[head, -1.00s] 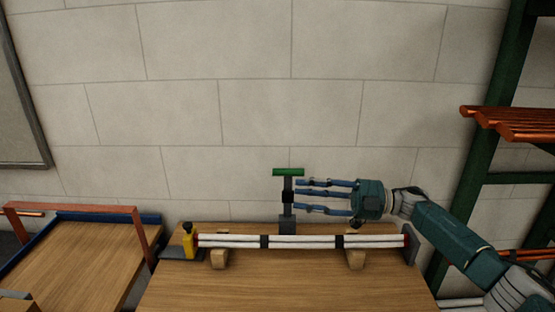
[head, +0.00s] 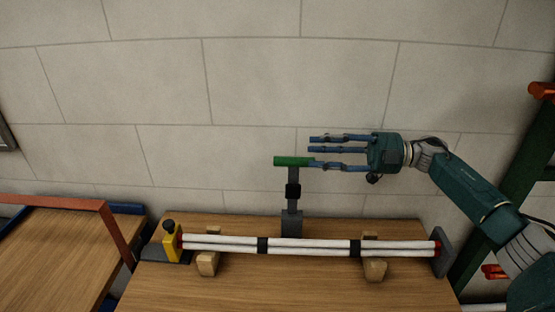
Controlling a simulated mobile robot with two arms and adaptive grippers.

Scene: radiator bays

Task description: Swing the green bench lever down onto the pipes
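The green bench lever (head: 292,161) stands upright on a dark post at the back of the wooden bench, its green bar across the top. The white pipes (head: 315,247) lie bundled with black bands on wooden blocks in front of the post. My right gripper (head: 312,151) comes in from the right with its blue fingers spread apart, pointing left. Its lowest finger is at the right end of the green bar; I cannot tell if it touches. The fingers hold nothing. My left gripper is not in view.
A yellow and black stop (head: 171,243) stands at the pipes' left end, a grey end plate (head: 444,252) at the right. A wooden table with an orange frame (head: 105,222) is at left. A green rack (head: 510,200) is at right. The bench front is clear.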

